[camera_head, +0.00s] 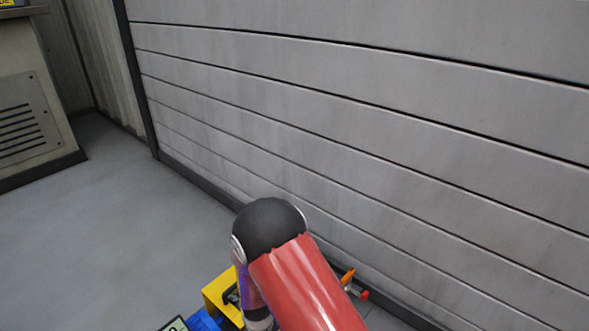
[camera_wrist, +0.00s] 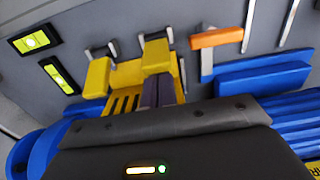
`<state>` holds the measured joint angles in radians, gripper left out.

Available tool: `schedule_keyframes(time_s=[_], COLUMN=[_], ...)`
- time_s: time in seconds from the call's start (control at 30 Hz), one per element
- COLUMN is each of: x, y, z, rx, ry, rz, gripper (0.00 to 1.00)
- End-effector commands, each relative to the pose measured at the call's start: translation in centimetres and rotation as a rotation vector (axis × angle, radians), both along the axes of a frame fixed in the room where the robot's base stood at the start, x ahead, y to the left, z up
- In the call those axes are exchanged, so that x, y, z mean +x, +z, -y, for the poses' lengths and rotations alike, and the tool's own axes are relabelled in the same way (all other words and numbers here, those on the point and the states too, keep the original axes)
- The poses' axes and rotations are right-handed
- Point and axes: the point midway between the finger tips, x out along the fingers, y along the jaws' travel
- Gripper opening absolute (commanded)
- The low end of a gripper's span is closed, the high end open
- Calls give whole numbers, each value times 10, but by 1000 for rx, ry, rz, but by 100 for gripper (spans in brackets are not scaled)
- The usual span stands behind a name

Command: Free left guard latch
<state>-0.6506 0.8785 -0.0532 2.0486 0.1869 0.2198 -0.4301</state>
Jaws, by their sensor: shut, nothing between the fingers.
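In the wrist view a yellow slotted guard (camera_wrist: 122,104) sits on a grey panel. Two yellow latch-like blocks on metal brackets stand at its edge: a left one (camera_wrist: 98,76) and a right one (camera_wrist: 156,56). I cannot tell from the picture whether either is latched. My gripper (camera_wrist: 161,92) has its dark fingers shut and empty, over the guard and just below the right block, to the right of the left block. Whether the fingertips touch anything is unclear. The yellow guard also shows in the head view (camera_head: 216,290), partly behind my arm, which hides the gripper there.
An orange handle (camera_wrist: 216,38) and blue parts (camera_wrist: 262,78) lie right of the guard. Two green level vials (camera_wrist: 31,41) (camera_wrist: 61,77) are at left. In the head view a slatted grey wall (camera_head: 400,130) stands close behind; open floor (camera_head: 110,220) lies left.

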Motion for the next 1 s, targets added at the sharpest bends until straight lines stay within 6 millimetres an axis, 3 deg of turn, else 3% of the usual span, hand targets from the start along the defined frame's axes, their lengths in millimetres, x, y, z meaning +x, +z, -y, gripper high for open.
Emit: schedule_keyframes(time_s=[1.0], x=[-15], y=[0], z=[17], rx=[1], ry=[0], rz=[-1], gripper=[0])
